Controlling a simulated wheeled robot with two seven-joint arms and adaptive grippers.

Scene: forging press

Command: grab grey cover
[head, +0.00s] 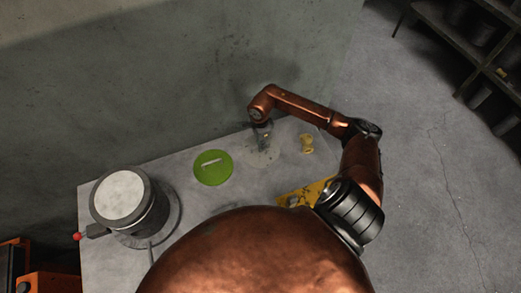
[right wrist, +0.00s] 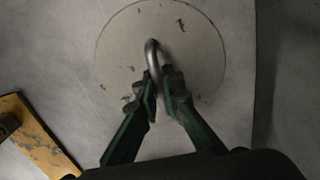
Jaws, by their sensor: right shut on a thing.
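The grey cover (right wrist: 200,70) is a flat, scuffed round disc with a curved metal handle (right wrist: 152,52) standing on it, seen in the right wrist view. In the head view the grey cover (head: 262,153) lies on the table below my right gripper and blends with the grey top. My right gripper (right wrist: 160,82) has green fingers shut on the cover's handle; it also shows in the head view (head: 263,135), small and dark. The cover looks flat on the table. My left gripper does not show.
The grey table (head: 105,255) stands against a wall. A green round cover (head: 213,168) lies left of the grey one. A cylindrical machine (head: 130,205) stands at the left. A small yellow object (head: 306,143) and a yellow plate (head: 300,194) lie to the right. Shelves (head: 470,45) stand far right.

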